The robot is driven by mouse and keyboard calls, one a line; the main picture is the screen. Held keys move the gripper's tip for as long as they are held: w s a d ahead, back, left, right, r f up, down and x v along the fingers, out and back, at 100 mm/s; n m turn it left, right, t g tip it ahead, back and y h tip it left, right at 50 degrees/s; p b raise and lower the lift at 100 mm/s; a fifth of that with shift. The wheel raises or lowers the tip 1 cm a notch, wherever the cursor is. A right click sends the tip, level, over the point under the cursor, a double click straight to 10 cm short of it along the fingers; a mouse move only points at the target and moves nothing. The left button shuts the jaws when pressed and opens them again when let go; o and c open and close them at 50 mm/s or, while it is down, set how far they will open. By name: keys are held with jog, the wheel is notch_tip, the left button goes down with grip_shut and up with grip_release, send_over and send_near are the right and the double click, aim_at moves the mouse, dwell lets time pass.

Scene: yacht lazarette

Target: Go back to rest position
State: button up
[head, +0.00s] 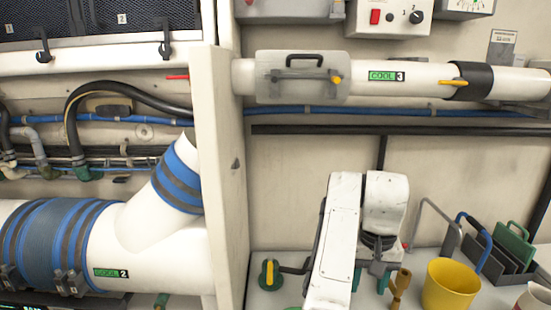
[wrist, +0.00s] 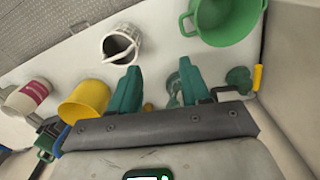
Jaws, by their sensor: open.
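My gripper (head: 371,282) hangs at the end of my white arm, low over the bench in the head view. Its green fingers are partly hidden behind the arm there. In the wrist view my gripper (wrist: 157,78) shows two green fingers spread well apart, with nothing held between them. Pale bench surface and part of a small green item show between and beyond the fingers.
A yellow cup (head: 446,287) and a brown wooden-looking item (head: 399,286) stand right of my gripper. A green valve with yellow handle (head: 269,273) is left. The wrist view shows a green pot (wrist: 226,22) and white container (wrist: 121,43). A white upright (head: 221,170) stands left.

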jog(key=s+d+f+t+h, duration=0.1)
jog(key=s+d+f+h, duration=0.2)
jog(key=s+d+f, duration=1.3)
jog(key=s+a+f+y, duration=0.1)
jog(key=s+a+f, duration=0.1)
jog(key=s, duration=0.5)
jog(key=s+a+f+n+y, duration=0.1)
jog(key=s+a+f, duration=0.2)
jog(key=s, duration=0.5)
jog(key=s+a+f, duration=0.2)
jog(key=s+a, duration=0.1)
jog(key=s, duration=0.5)
jog(key=shift+f+n+y, duration=0.2)
jog(key=shift+n+y, duration=0.1)
jog(key=shift+y, duration=0.1)
